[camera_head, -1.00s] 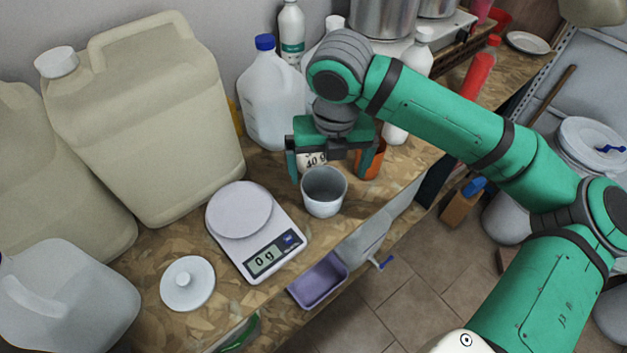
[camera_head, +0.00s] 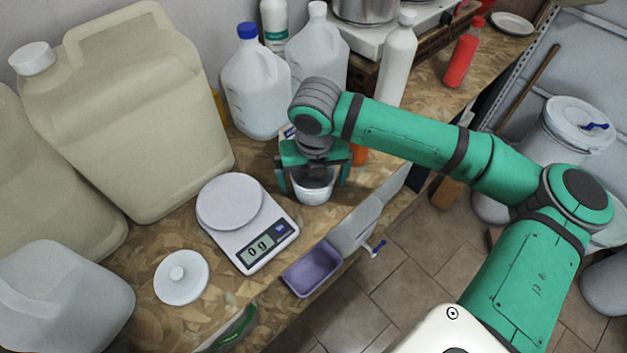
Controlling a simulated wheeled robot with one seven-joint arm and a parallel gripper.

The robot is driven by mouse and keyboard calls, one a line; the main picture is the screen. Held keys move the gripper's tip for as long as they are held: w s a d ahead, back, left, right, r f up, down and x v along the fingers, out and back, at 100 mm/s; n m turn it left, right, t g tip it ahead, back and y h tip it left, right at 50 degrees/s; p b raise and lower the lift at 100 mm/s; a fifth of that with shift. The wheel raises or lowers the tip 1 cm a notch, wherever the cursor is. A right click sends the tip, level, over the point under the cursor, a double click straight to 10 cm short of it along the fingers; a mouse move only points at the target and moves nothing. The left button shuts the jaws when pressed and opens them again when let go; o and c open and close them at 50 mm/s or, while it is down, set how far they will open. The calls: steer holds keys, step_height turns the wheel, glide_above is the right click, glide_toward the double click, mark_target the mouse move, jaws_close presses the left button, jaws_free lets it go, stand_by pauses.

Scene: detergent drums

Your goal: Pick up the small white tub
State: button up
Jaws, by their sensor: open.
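The small white tub (camera_head: 314,192) stands upright and uncovered on the wooden worktop, right of the kitchen scale. My gripper (camera_head: 314,186) is open and points down over the tub, with one finger at its left side and one at its right. The gripper body hides the back part of the tub's rim. I cannot tell whether the fingers touch the tub.
A white scale (camera_head: 247,222) reading 0 g stands left of the tub, with a white lid (camera_head: 182,277) nearer. A purple bin (camera_head: 312,269) hangs at the front edge. White jugs (camera_head: 256,95) stand behind. An orange item (camera_head: 360,154) is close behind the gripper.

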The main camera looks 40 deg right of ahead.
steer(key=shift+w, duration=0.2)
steer(key=shift+c, duration=1.3)
steer(key=shift+s+d, duration=0.15)
steer(key=shift+s, duration=0.1)
steer(key=c, duration=0.9)
steer(key=shift+w+a, duration=0.1)
steer(key=shift+a, duration=0.1)
steer(key=shift+r, duration=0.1)
